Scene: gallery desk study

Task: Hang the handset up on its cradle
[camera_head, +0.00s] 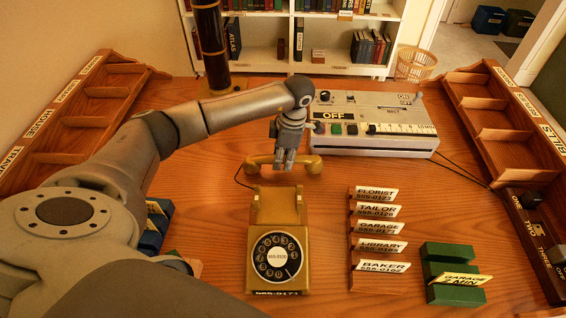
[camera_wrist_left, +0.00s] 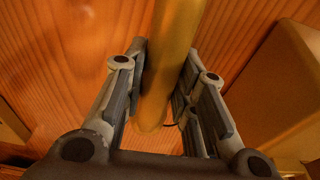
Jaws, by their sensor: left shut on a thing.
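The yellow handset (camera_head: 262,161) lies crosswise just behind the telephone, apart from its cradle. My left gripper (camera_head: 285,161) reaches down over its middle and is shut on it. In the left wrist view the handset (camera_wrist_left: 171,62) runs between the two fingers. I cannot tell whether the handset touches the desk or is slightly above it. The cradle (camera_head: 277,206) is the empty upper part of the yellow telephone (camera_head: 257,279), which has a round black dial and stands in front of the gripper. My right gripper is not in view.
A grey switch box (camera_head: 372,143) marked OFF stands behind and right of the handset. Name-card racks (camera_head: 377,226) and green blocks (camera_head: 448,254) stand right of the telephone. Wooden compartment racks (camera_head: 95,95) line both sides. The desk between telephone and card racks is clear.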

